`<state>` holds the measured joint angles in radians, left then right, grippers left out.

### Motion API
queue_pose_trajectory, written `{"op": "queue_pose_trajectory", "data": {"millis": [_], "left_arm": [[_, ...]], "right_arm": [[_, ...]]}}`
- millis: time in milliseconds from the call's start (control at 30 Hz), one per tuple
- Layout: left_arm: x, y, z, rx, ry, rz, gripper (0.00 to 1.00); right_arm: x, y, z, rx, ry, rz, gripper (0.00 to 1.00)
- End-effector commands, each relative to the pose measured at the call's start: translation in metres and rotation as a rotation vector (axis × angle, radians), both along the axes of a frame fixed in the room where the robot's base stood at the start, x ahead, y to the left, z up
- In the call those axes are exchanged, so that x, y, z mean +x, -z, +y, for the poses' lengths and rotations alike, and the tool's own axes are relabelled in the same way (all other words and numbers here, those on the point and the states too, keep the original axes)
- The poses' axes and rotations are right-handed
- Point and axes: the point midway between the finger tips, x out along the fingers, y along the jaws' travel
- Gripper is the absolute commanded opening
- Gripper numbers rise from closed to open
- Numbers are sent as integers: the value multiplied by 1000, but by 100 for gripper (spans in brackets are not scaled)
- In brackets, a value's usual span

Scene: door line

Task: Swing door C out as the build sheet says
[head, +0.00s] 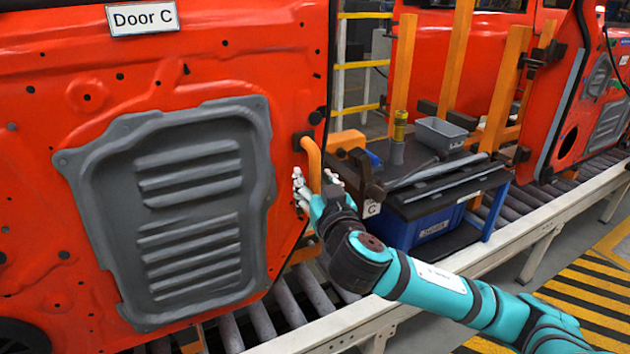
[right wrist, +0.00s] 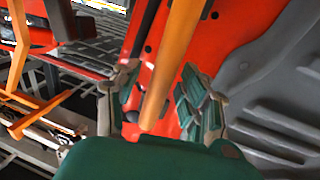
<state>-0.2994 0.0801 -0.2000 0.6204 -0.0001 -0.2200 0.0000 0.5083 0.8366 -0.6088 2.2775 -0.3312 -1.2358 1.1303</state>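Door C (head: 290,65) is a large red panel on the left of the head view, with a grey inner plate (head: 190,215) and a white "Door C" label (head: 142,18). An orange handle (head: 313,160) stands at its right edge. My right gripper (head: 316,182) is at the lower part of this handle. In the right wrist view the orange bar of the handle (right wrist: 170,70) runs between the two spread fingers of my right gripper (right wrist: 160,105), with gaps visible on both sides. My left gripper is not in view.
A black-topped cart with a blue bin (head: 425,228) stands right of the door, carrying a grey tray (head: 440,133) and tools. Orange posts (head: 455,60) rise behind it. A roller conveyor with a pale rail (head: 540,225) runs beneath. Striped yellow-black floor (head: 580,290) is at lower right.

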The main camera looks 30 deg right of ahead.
Motion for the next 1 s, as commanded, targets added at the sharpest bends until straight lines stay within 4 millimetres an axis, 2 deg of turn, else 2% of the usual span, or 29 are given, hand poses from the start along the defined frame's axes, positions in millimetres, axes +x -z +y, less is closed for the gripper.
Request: {"op": "queue_pose_trajectory", "data": {"millis": [67, 300, 1000], "left_arm": [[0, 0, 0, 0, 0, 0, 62], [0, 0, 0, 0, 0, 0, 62], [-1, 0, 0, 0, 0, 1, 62]], "right_arm": [[0, 0, 0, 0, 0, 0, 32], [0, 0, 0, 0, 0, 0, 1], [0, 0, 0, 0, 0, 0, 0]]}}
